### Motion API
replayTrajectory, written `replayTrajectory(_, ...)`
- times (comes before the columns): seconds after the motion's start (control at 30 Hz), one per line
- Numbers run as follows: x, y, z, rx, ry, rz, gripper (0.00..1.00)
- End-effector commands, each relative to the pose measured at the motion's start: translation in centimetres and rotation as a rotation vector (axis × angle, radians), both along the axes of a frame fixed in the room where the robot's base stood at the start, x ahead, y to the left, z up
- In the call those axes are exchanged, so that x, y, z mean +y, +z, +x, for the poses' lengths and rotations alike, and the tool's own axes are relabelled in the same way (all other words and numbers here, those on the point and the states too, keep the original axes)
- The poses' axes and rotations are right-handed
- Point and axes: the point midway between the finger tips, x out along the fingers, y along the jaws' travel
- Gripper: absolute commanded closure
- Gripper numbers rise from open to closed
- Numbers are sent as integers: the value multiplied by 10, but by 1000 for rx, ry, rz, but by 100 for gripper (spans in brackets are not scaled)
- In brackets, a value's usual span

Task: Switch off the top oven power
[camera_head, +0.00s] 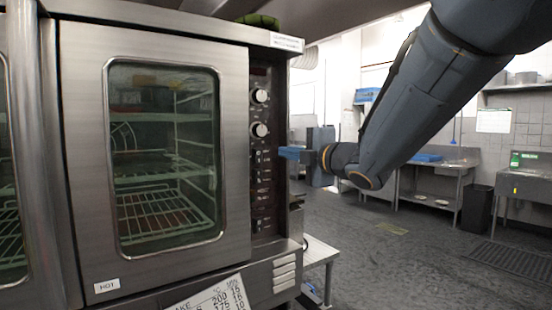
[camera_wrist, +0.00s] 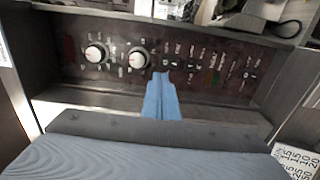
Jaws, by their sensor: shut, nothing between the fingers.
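The oven (camera_head: 75,120) is a steel unit with a glass door at the left of the head view. Its dark control panel (camera_head: 262,100) runs down the right side, with two round white-marked knobs and a column of small switches (camera_head: 260,180). In the wrist view the panel lies sideways, with the knobs (camera_wrist: 137,58) at left and the switches (camera_wrist: 190,65) to their right. My gripper (camera_head: 283,153) is shut and empty, its blue fingertips (camera_wrist: 160,80) pointing at the panel near the upper switches, just beyond the lower knob. I cannot tell whether they touch it.
The oven door is closed, with wire racks inside. A small steel table (camera_head: 320,252) stands low beside the oven. Open floor (camera_head: 400,265) lies to the right, with sinks and counters (camera_head: 440,165) at the back. A printed chart (camera_head: 212,297) hangs below the door.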

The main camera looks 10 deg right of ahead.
Motion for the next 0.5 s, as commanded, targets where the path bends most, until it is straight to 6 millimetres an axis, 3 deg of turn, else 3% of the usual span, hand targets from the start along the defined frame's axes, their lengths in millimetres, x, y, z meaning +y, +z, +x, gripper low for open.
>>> replayTrajectory(0.2,-7,3,-20,-1,2,0,100)
replayTrajectory(0.5,-7,3,-23,0,4,0,100)
